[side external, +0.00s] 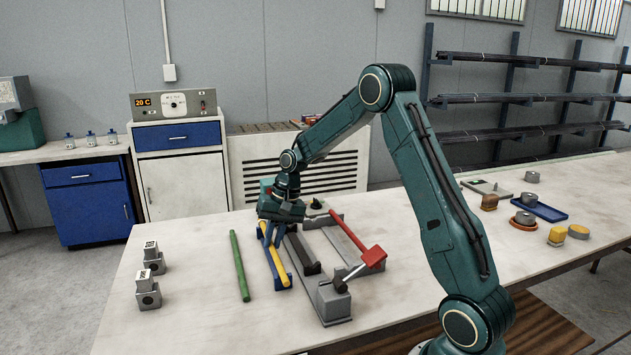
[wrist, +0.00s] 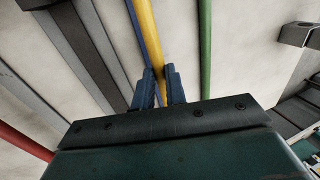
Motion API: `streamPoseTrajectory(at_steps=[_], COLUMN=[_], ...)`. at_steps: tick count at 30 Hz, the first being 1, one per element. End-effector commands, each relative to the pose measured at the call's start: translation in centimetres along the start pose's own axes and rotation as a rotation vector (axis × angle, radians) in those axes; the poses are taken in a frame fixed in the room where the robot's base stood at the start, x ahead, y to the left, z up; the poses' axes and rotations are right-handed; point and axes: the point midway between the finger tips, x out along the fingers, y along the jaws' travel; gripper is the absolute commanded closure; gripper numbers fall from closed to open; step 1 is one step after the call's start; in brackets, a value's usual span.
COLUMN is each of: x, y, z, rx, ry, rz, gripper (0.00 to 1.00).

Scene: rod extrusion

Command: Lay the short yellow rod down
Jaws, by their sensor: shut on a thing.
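The short yellow rod (side external: 274,257) slants across the bench in the side external view, with its far end under my gripper (side external: 272,226). In the wrist view the yellow rod (wrist: 148,32) runs between the two blue fingers of my gripper (wrist: 161,82), which is shut on it. A narrow blue piece (side external: 283,284) runs along the rod and shows beside its near end. I cannot tell whether the rod touches it or hangs just above it. The gripped part of the rod is partly hidden by my gripper.
A green rod (side external: 239,265) lies to the left, with bare bench between. Small marked blocks (side external: 148,291) stand at the far left.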

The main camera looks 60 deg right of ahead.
Motion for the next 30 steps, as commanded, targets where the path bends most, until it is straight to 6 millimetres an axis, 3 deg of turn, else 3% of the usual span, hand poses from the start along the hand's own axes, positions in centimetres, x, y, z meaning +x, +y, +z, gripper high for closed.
streamPoseTrajectory(at_steps=[1,4,19,30], x=[0.0,0.0,-0.7,-5.4], y=[0.0,0.0,0.0,0.0], z=[0.0,0.0,-0.1,-0.1], rx=[0.000,0.000,0.000,0.000], ry=[0.000,0.000,0.001,0.005], rz=[0.000,0.000,-0.001,-0.001], gripper=[0.81,0.61,0.61,0.61])
